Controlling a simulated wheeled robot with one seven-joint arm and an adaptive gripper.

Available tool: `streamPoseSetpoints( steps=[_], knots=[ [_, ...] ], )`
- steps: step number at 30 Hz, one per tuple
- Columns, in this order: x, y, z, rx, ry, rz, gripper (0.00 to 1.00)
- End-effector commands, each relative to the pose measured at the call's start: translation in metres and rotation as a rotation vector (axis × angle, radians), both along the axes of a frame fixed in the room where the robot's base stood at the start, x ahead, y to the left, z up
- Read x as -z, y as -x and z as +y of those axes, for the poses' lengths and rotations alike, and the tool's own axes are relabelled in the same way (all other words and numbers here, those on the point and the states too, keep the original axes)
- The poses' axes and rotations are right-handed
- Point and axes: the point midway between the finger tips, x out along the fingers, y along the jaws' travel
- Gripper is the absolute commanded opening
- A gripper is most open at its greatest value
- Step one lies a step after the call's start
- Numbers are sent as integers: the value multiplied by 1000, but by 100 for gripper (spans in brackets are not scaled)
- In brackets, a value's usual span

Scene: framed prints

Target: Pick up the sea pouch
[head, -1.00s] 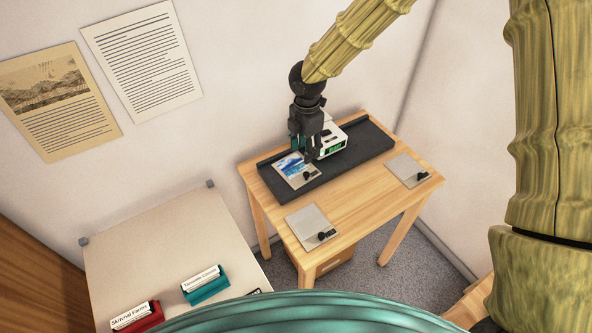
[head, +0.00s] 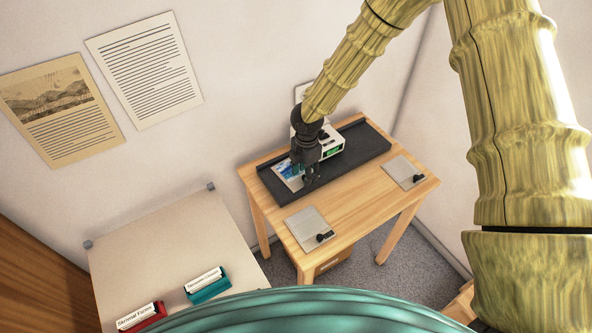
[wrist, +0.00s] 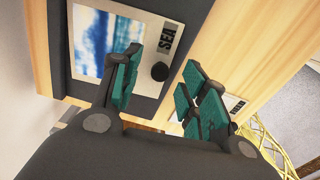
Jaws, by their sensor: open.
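The sea pouch (head: 290,184) lies flat on the dark tray of the wooden table, a pale panel with a blue and white picture. In the wrist view the pouch (wrist: 97,42) shows its SEA label and a round black knob (wrist: 160,72) at its edge. My gripper (head: 305,176) is over the pouch and hides part of it in the head view. In the wrist view my gripper (wrist: 164,62) is open with teal pads, and the knob appears between the fingers. I cannot tell the height gap.
Two grey panels with black knobs, one in front (head: 308,228) and one at right (head: 402,170), lie on the table. A beige table (head: 160,240) stands at left.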

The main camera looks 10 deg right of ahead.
Motion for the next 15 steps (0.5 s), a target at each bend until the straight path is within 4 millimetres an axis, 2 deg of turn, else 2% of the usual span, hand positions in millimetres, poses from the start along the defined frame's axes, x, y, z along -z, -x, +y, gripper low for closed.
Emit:
streamPoseSetpoints(
  steps=[6,13,15],
  knots=[
    [11,0,0,0,0,-1,43],
    [12,0,0,0,0,-1,43],
    [12,0,0,0,0,-1,31]
  ],
)
